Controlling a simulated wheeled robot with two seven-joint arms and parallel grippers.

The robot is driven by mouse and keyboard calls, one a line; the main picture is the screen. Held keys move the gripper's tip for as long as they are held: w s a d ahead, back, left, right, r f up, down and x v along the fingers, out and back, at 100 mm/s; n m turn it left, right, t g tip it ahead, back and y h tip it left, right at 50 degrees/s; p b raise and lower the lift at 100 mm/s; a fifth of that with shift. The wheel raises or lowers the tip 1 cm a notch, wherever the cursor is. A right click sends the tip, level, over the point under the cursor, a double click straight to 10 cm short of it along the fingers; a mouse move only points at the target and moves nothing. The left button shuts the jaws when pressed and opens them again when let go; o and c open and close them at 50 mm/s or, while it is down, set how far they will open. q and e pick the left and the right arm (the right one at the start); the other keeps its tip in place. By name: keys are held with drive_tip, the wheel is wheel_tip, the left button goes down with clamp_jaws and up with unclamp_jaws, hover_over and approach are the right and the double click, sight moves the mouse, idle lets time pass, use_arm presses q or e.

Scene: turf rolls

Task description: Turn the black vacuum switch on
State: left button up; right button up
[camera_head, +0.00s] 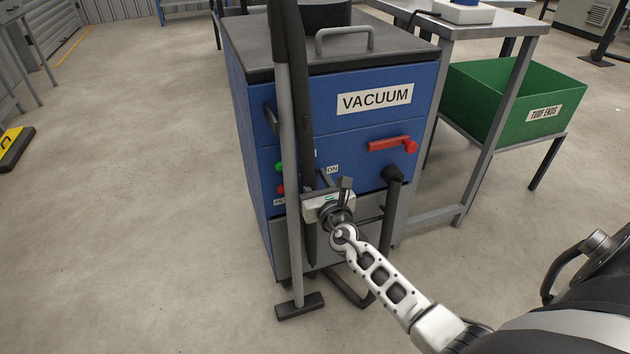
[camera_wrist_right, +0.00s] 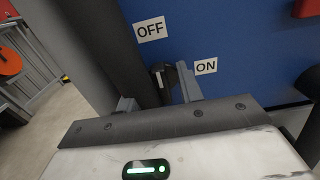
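The black vacuum switch (camera_wrist_right: 163,80) is on the blue front panel of the vacuum (camera_head: 345,125). In the right wrist view it lies between the two fingers of my right gripper (camera_wrist_right: 158,94), below the OFF label (camera_wrist_right: 150,29) and left of the ON label (camera_wrist_right: 206,66). The fingers are apart; I cannot tell whether either touches the switch. In the head view my right gripper (camera_head: 334,184) is at the panel, just below the ON label (camera_head: 332,169), and the switch is mostly hidden there. My left gripper is not in view.
A grey vacuum wand (camera_head: 291,190) stands upright in front of the panel, close left of my right gripper. A red lever (camera_head: 390,145) is at upper right, above a black hose (camera_head: 393,195). A steel table and green bin (camera_head: 500,100) stand to the right.

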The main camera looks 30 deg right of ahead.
clamp_jaws()
